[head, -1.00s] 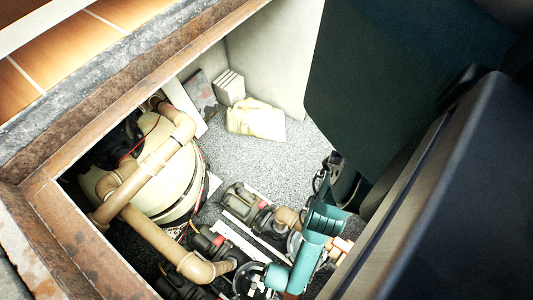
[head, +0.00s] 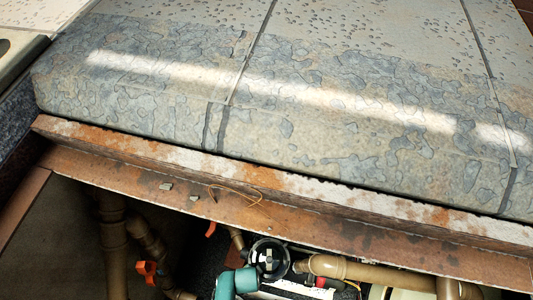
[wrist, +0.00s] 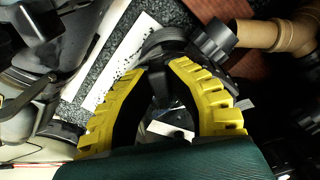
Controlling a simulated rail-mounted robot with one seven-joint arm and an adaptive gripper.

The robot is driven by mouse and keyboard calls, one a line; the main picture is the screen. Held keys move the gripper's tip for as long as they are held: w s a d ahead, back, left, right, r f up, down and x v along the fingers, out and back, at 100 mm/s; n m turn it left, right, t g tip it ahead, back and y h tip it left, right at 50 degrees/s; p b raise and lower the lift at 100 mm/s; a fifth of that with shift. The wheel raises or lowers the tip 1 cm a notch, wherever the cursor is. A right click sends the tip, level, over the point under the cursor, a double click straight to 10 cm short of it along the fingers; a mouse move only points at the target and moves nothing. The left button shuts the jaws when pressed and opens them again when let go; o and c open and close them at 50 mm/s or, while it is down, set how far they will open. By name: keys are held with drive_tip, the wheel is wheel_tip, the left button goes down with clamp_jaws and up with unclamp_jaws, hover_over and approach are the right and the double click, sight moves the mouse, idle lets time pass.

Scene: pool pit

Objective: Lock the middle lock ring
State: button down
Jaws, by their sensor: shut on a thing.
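In the wrist view, my gripper (wrist: 158,68) has two curved yellow fingers with ribbed backs. Their tips close in on a dark grey ring-shaped part (wrist: 165,42), which looks like a lock ring. A dark piece hangs down between the fingers. The fingers cover the ring's lower side, so how far it is turned cannot be told. In the head view, a round black fitting (head: 268,258) shows in the pit below the edge. I cannot tell whether it is the middle ring, and I cannot make out my fingers there.
A tan pipe (wrist: 290,36) joins a dark grey union (wrist: 213,42) right of the fingers. Dark housings (wrist: 40,85) crowd the left. In the head view, the rusty pit frame (head: 300,225) and stone slab (head: 300,110) bound the opening. Orange handles (head: 146,268) stand at left.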

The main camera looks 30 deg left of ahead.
drive_tip(key=c, duration=1)
unclamp_jaws()
drive_tip(key=shift+r, duration=0.1)
wheel_tip(320, 180, up, 12)
drive_tip(key=shift+f, duration=0.1)
